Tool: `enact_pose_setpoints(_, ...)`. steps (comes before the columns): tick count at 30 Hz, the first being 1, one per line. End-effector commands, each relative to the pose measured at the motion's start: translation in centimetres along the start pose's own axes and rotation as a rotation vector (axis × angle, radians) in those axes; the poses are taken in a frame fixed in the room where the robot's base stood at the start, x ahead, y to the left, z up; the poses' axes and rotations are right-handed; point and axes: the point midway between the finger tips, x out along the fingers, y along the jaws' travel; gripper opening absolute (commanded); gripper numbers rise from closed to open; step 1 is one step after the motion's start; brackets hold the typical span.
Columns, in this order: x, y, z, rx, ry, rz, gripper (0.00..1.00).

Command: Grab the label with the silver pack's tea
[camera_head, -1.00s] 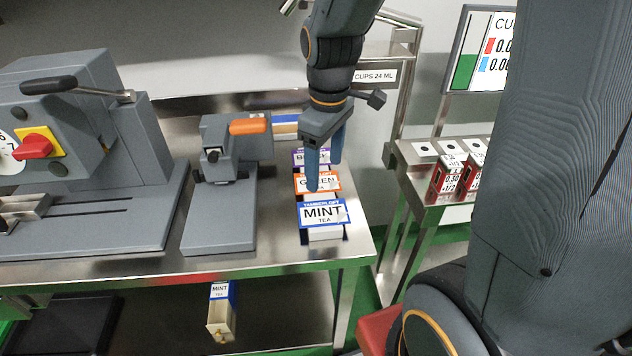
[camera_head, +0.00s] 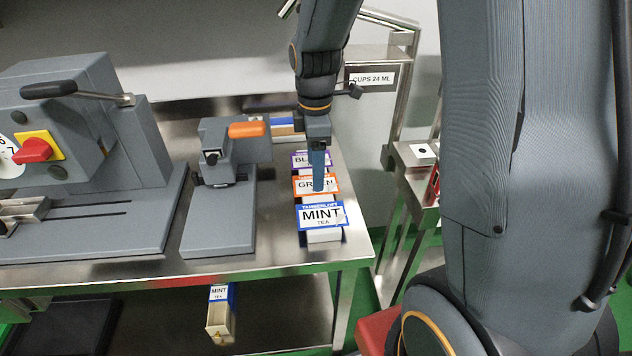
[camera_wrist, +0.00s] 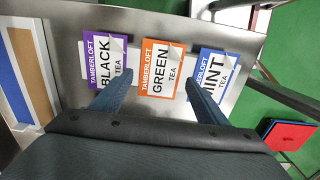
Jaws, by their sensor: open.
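Three label stacks stand in a row near the table's right edge: purple-edged BLACK (camera_head: 313,160), orange-edged GREEN (camera_head: 304,184) and blue-edged MINT (camera_head: 320,216). In the wrist view, BLACK (camera_wrist: 104,60) is left, GREEN (camera_wrist: 161,69) in the middle and MINT (camera_wrist: 213,73) right. My gripper (camera_head: 318,188) is open and empty above the GREEN stack. In the wrist view its fingertips (camera_wrist: 158,78) are spread to either side of GREEN, one over the BLACK label's edge and one over MINT's. A box with a MINT label (camera_head: 221,312) stands on the lower shelf. I cannot make out a silver pack.
A grey machine with a red knob (camera_head: 33,150) and a smaller grey device with an orange handle (camera_head: 248,130) stand left of the labels. A CUPS 24 ML rack (camera_head: 371,78) is behind at the right. The table's front edge (camera_head: 200,270) is bare.

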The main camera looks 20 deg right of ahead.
Motion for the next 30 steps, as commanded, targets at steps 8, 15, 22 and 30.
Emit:
enact_pose_setpoints(8, 2.6, -0.1, 0.1, 0.0, 0.0, -0.001, 0.68)
enact_pose_setpoints(15, 2.7, -0.1, 0.1, 0.0, 0.0, 0.001, 0.68)
enact_pose_setpoints(22, 2.6, -0.1, 0.1, 0.0, 0.0, 0.0, 0.37)
enact_pose_setpoints(30, 2.3, 0.0, 0.1, 0.0, 0.0, 0.002, 0.37)
